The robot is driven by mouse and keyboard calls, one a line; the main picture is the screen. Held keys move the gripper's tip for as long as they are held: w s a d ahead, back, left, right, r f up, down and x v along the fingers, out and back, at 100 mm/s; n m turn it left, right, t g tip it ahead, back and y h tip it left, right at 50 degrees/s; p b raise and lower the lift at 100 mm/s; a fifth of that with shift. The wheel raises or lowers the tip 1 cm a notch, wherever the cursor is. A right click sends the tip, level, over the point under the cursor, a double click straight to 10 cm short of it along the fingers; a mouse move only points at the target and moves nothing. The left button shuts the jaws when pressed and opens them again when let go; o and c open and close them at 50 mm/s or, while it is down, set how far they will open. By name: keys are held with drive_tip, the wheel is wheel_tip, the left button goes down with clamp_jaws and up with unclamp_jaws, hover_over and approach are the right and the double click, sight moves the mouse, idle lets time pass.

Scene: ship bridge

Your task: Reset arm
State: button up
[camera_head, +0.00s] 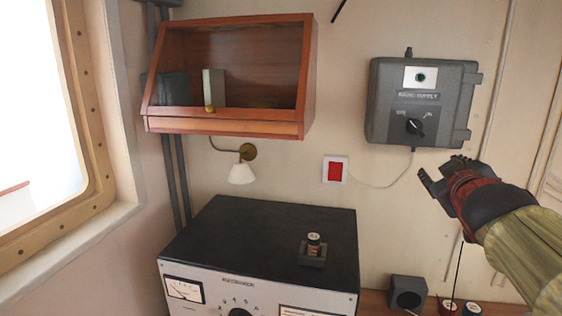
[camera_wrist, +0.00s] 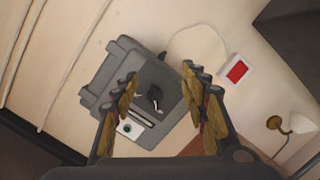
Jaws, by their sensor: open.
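My gripper (camera_head: 446,176) is at the right in the head view, in front of the wall just below and right of the grey radio supply box (camera_head: 423,101). In the wrist view my gripper (camera_wrist: 163,95) shows its two fingers spread apart with nothing between them. Behind them is the same radio supply box, with its dark rotary knob (camera_wrist: 154,94) and a small green-lit panel (camera_wrist: 130,127). The fingers appear clear of the box, though the exact gap cannot be told.
A wooden wall cabinet (camera_head: 310,80) hangs at the upper left above a small wall lamp (camera_head: 242,172). A red switch (camera_head: 335,171) is on the wall. A black-topped radio unit (camera_head: 230,235) carries a small dark block with a cylinder (camera_head: 313,248). A small dark box (camera_head: 407,292) stands at the lower right.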

drive_tip(key=s+a+f+m+g+y, duration=0.1)
drive_tip(key=s+f+g, duration=0.1)
drive_tip(key=s+f, duration=0.35)
drive_tip(key=s+a+f+m+g+b, duration=0.1)
drive_tip(key=s+a+f+m+g, duration=0.1)
drive_tip(key=f, duration=0.6)
drive_tip(key=s+a+f+m+g+y, duration=0.1)
drive_tip(key=s+f+g, duration=0.15)
drive_tip(key=f, duration=0.45)
drive_tip(key=s+a+f+g+y+b, duration=0.3)
drive_tip(key=s+a+f+y, duration=0.1)
drive_tip(key=s+a+f, duration=1.1)
drive_tip(key=shift+d, duration=0.1)
drive_tip(key=shift+c, duration=0.2)
